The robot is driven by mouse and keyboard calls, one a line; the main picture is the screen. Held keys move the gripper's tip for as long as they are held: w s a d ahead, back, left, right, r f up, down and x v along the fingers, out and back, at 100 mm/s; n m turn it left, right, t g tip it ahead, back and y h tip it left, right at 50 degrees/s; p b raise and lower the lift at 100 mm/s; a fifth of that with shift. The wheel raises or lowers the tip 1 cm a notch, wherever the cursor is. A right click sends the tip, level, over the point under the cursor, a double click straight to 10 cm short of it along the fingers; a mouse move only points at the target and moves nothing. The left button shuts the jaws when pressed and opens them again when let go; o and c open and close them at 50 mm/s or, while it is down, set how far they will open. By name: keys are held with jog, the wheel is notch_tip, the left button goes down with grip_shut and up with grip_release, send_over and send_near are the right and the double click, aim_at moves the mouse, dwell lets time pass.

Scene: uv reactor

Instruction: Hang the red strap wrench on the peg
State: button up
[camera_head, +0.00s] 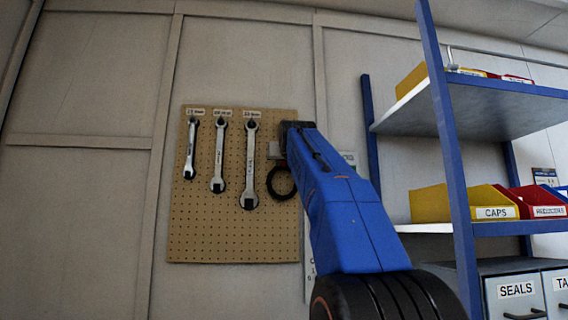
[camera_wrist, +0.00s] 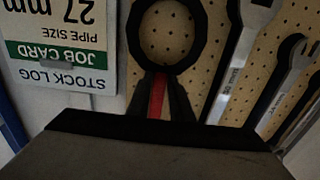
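The red strap wrench shows in the wrist view as a black loop (camera_wrist: 132,30) with a red handle (camera_wrist: 157,98). In the head view its black loop (camera_head: 271,190) hangs below my gripper (camera_head: 290,145), in front of the pegboard's right edge. In the wrist view my gripper's two dark fingers (camera_wrist: 160,85) lie on both sides of the red handle, shut on it. The pegboard (camera_head: 235,235) is tan and fixed to the wall. The peg for this wrench cannot be made out. I cannot tell whether the wrench touches the board.
Three silver wrenches hang under labels on the pegboard, the nearest being the right one (camera_head: 250,165). A job card sign (camera_wrist: 60,45) is beside the loop in the wrist view. A blue shelf unit (camera_head: 450,150) with yellow and red bins stands right of my arm.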

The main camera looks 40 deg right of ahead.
jog(key=o, duration=0.3)
jog(key=shift+s, duration=0.1)
jog(key=v, duration=1.7)
jog(key=shift+s+a, duration=0.1)
jog(key=shift+a, duration=0.1)
